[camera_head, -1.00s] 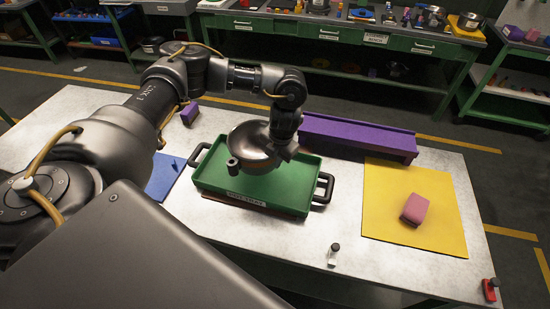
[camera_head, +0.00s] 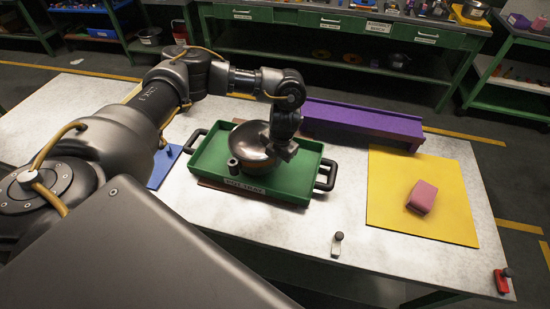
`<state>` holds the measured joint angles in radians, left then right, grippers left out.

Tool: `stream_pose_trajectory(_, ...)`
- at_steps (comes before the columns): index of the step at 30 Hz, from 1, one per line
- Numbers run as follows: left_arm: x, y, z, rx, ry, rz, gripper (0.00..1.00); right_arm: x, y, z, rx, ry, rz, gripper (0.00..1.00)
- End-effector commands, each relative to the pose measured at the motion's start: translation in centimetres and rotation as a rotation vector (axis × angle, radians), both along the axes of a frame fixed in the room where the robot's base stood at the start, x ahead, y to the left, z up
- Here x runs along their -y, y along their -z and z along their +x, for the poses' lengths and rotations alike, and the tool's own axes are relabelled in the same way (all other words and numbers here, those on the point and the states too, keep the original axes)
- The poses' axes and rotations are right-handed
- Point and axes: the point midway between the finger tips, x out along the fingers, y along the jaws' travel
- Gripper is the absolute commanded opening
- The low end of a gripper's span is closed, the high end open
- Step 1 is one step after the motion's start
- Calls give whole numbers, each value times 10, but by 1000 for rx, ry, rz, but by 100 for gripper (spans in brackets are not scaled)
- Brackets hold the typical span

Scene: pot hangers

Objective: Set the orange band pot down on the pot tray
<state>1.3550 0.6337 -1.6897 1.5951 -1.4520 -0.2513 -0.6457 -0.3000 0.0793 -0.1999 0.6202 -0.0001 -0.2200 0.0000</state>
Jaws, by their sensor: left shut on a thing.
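A dark metal pot (camera_head: 246,143) with a stubby handle at its left is over the green pot tray (camera_head: 212,178), within its rim. My left gripper (camera_head: 279,148) is shut on the pot's right side. The arm hides part of the pot. I cannot tell whether its underside touches the tray floor. The tray has black handles at both ends and a label on its front. My right gripper is out of view.
A purple bench-like block (camera_head: 365,122) stands behind the tray. A yellow mat (camera_head: 440,225) with a pink block (camera_head: 421,197) lies to the right. A blue mat (camera_head: 163,167) lies left, partly behind my arm. White table is bare between tray and yellow mat.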

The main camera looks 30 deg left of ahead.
Motion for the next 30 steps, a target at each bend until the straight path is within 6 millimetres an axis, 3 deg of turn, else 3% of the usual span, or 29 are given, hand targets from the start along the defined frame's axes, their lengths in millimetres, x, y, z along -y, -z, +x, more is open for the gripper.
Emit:
stream_pose_trajectory(29, 0, 11, 0, 1, 0, 0, 0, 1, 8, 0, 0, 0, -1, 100)
stream_pose_trajectory(30, 0, 11, 0, 1, 0, 0, 13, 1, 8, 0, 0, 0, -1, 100)
